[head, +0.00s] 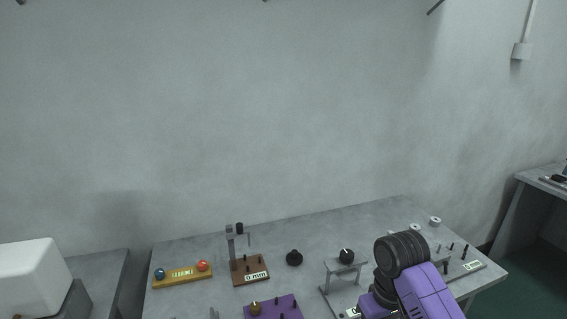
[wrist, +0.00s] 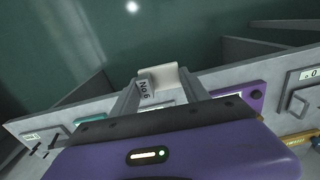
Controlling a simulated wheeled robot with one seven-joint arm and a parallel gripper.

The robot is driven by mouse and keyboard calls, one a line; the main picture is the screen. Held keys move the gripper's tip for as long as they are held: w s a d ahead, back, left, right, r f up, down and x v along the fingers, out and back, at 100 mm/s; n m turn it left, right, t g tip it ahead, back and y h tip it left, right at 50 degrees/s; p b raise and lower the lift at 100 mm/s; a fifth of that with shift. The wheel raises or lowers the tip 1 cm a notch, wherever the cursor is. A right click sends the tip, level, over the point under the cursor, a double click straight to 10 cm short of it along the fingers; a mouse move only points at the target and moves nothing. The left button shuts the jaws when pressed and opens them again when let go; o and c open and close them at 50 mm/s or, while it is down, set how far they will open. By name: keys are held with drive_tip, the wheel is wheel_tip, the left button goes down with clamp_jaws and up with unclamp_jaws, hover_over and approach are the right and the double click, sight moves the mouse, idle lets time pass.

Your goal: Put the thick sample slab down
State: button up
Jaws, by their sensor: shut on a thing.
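In the wrist view my gripper (wrist: 160,97) is shut on a pale cream slab (wrist: 166,76), which sticks out past the fingertips. A small grey face marked "No.6" shows beside it, between the fingers. Below the slab, the dark green floor and the front edge of a grey bench show. In the head view only my purple and black arm is seen at the lower right; the gripper and slab are hidden there.
The grey bench (head: 205,255) carries a yellow block with two balls (head: 183,275), a brown gauge stand (head: 250,270) reading 0 mm, a black knob (head: 294,258), a purple plate (head: 272,308) and a small grey bridge-shaped stand (head: 346,264). Bare surface lies along the back.

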drive_tip(key=s+a+f+m+b, duration=0.1)
drive_tip(key=s+f+m, duration=0.2)
drive_tip(key=s+f, duration=0.9)
drive_tip(key=shift+s+f, duration=0.2)
drive_tip(key=shift+s, duration=0.1)
